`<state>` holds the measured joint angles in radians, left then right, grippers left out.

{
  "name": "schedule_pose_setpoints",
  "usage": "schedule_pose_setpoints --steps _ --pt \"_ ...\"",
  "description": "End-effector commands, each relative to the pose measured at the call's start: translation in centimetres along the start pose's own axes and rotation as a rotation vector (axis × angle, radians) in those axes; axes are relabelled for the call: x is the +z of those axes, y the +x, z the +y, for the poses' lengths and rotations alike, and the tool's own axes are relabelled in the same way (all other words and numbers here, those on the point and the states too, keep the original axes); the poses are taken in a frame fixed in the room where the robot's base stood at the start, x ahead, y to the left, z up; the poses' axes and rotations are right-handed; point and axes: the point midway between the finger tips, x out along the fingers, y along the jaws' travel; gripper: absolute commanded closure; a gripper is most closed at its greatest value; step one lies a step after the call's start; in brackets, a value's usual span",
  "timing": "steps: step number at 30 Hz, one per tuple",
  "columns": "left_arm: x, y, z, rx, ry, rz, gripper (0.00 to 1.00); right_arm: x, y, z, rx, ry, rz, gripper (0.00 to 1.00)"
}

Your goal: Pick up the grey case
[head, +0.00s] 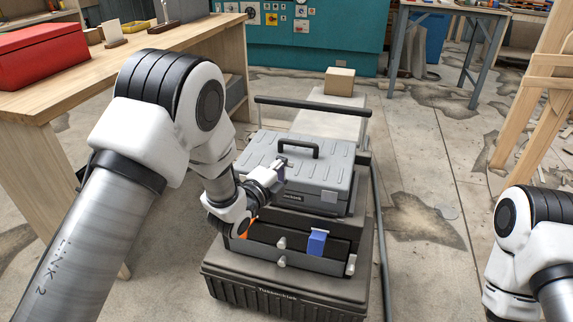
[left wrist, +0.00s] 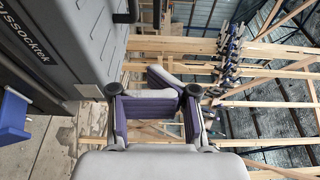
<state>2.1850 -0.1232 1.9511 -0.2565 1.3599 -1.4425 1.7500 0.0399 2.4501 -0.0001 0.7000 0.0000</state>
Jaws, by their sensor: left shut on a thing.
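The grey case (head: 298,172) has a ribbed lid and a black handle (head: 298,146). It sits level on top of a stack of darker toolboxes. My left gripper (head: 282,168) is over the lid by the left end of the handle.
The toolbox stack (head: 285,291) has a blue latch (head: 317,242) in front. A cart rail (head: 312,106) and a cardboard box (head: 339,81) are behind. A workbench (head: 125,75) with a red toolbox (head: 40,55) stands left. A wooden frame (head: 535,90) stands right. Floor right of the stack is open.

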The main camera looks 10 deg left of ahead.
Motion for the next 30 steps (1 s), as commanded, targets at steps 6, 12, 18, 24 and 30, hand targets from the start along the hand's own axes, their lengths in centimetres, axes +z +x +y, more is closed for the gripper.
schedule_pose_setpoints --steps 6,12,18,24,30 --pt "0.0 0.1 -0.1 -0.003 0.001 0.0 1.0 0.0 0.0 0.0 0.0 0.0 0.0 0.3" --pt "0.0 0.1 -0.2 -0.005 0.001 0.0 0.29 0.0 0.0 0.0 0.0 0.0 0.0 0.3" --pt "0.0 0.1 -0.2 -0.005 0.002 0.001 0.2 0.0 0.0 0.0 0.0 0.0 0.0 0.3" --pt "0.0 -0.3 -0.2 -0.005 0.002 0.0 0.2 0.0 -0.1 0.0 0.0 0.0 0.0 0.3" --pt "0.1 -3.9 -0.1 -0.001 -0.001 -0.001 0.2 0.0 0.0 0.0 0.0 0.0 0.0 0.3"
